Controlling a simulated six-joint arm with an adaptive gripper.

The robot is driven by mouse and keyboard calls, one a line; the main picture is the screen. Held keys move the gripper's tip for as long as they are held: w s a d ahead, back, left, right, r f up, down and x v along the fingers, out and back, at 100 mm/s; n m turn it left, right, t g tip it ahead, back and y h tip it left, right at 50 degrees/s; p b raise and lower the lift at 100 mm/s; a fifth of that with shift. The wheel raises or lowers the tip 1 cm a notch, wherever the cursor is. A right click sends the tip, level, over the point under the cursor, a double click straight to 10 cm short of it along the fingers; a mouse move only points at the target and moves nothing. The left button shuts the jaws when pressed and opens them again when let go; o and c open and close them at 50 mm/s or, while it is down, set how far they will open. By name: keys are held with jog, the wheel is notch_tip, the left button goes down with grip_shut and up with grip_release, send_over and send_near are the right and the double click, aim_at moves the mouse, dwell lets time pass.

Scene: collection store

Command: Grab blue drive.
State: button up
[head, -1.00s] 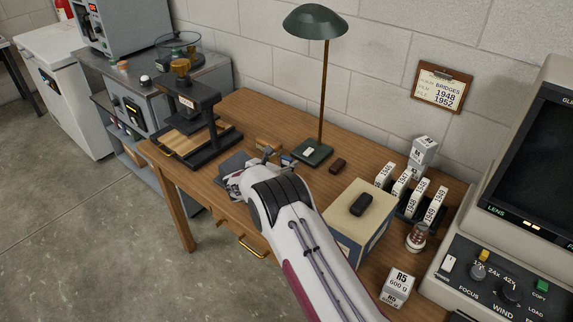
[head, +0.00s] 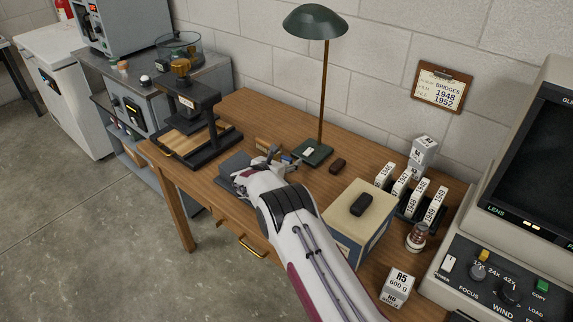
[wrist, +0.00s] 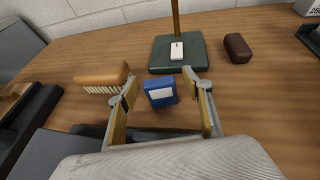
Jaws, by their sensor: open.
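The blue drive (wrist: 160,93) is a small blue block with a white label, lying on the wooden table in the wrist view. My gripper (wrist: 168,88) is open, with one finger on each side of the drive and a gap showing around it. I cannot tell how high the fingertips are above the table. In the head view my gripper (head: 272,158) is over the table near the lamp base, and the blue drive is mostly hidden there.
A wooden brush (wrist: 103,75) lies left of the drive. The green lamp base (wrist: 179,52) is just behind it, with a brown case (wrist: 237,48) to the right. A dark grey item (head: 235,163) is left of my gripper. A cream box (head: 357,225) stands beside my arm.

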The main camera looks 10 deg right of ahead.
aim_at(286, 157)
jog(key=c, duration=1.2)
jog(key=shift+r, duration=0.2)
jog(key=shift+c, duration=0.2)
jog(key=shift+r, duration=4.8)
